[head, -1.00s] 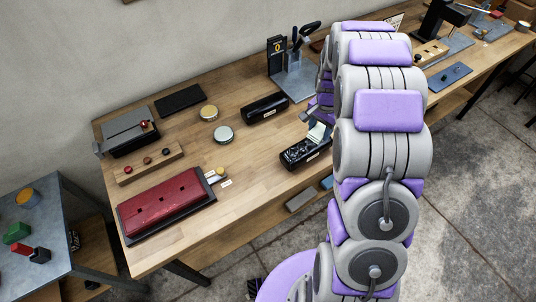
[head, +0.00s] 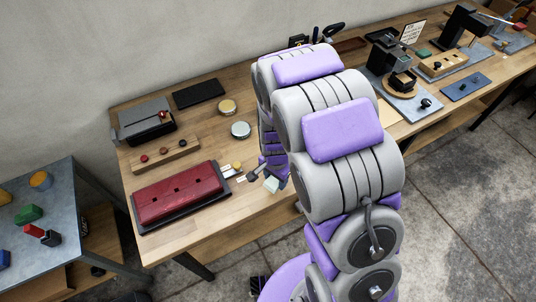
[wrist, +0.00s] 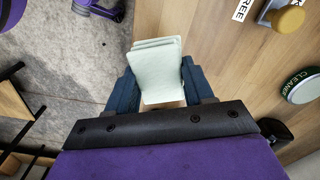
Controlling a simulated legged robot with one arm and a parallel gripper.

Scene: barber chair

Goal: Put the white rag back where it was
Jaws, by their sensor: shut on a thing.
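The white rag (wrist: 158,72), a pale folded cloth, sits between the dark blue fingers of my gripper (wrist: 158,88) in the wrist view. My gripper is shut on it, and its far end sticks out past the fingers. In the head view the rag (head: 271,185) shows as a small pale patch at my gripper (head: 268,177), by the front edge of the wooden bench (head: 250,210). It appears held above the bench top. The black tray-like holder seen near the rag earlier is now hidden behind my arm.
A red padded case (head: 178,194) lies left of my gripper, with a brass knob (head: 237,166) and small labels beside it. A silver tin (head: 240,130) and a brass tin (head: 227,106) stand behind. A wooden block with knobs (head: 165,154) is further left.

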